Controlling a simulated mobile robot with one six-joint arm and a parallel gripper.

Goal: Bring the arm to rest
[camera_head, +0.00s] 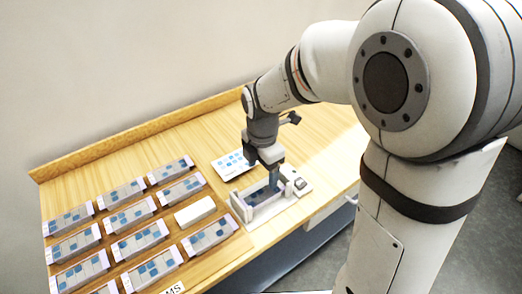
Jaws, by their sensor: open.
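My gripper (271,178) is at the end of my arm, which reaches in from the right and bends down over the table. It points downward over a white-walled holder (240,209) with a dark bluish inside, near the table's front edge. The fingertips are small in the picture and overlap the holder's far right part. I cannot tell whether they touch it. I see nothing clearly held between the fingers.
Several boxes with blue and grey squares stand in rows on the wooden table (215,131), at the left. A plain white block (195,211) lies among them. A white card with blue squares (231,165) lies behind the holder. The table's back middle is clear.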

